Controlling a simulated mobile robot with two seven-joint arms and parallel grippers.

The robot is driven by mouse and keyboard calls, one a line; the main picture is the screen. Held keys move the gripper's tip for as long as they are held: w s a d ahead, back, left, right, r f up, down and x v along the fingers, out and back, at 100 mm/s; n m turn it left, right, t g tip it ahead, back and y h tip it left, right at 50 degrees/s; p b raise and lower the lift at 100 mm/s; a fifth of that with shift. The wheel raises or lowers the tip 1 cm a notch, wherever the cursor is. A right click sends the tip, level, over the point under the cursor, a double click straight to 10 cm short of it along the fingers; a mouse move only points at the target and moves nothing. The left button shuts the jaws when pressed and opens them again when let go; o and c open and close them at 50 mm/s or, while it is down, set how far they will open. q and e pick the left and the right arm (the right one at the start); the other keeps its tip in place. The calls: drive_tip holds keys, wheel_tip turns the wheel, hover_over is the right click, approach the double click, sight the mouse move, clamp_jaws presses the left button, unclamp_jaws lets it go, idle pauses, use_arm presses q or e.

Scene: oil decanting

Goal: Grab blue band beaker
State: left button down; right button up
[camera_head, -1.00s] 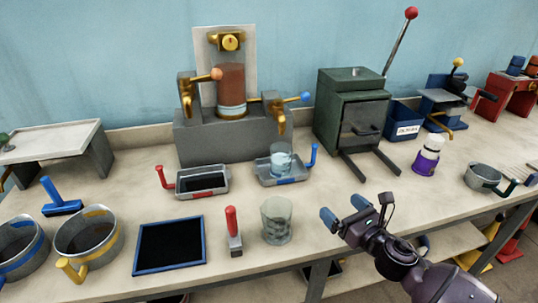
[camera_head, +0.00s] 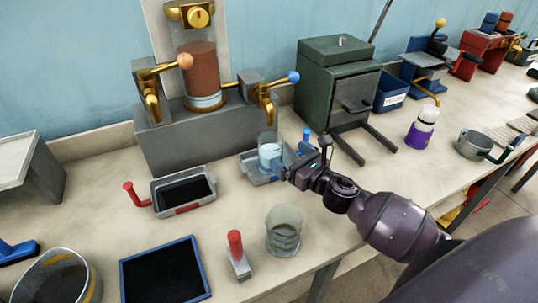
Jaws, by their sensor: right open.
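A clear glass beaker (camera_head: 269,153) with pale bluish liquid stands upright on a small grey tray (camera_head: 249,167), under the right brass tap of the decanting stand. My right gripper (camera_head: 283,166) is open, with its fingertips at the beaker's lower right side. In this view they overlap the beaker's edge, and I cannot tell whether they touch it or reach around it. The gripper hides the right part of the tray. A second, empty-looking glass beaker (camera_head: 284,231) stands nearer on the bench. My left gripper is out of view.
The decanting stand (camera_head: 205,133) is close behind the beaker. A red-handled tray (camera_head: 183,190), a red-handled tool (camera_head: 237,256) and a blue-framed black mat (camera_head: 165,270) lie to the left. A green metal box (camera_head: 330,85) stands behind right.

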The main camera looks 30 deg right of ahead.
sight(263, 137)
drive_tip(key=shift+a+x, duration=0.1)
drive_tip(key=shift+x, duration=1.8)
drive_tip(key=shift+a+x, duration=0.15)
drive_tip(key=shift+x, duration=1.8)
drive_tip(key=shift+s+f, duration=0.1)
drive_tip(key=c, duration=1.1)
drive_tip(key=shift+c, duration=0.8)
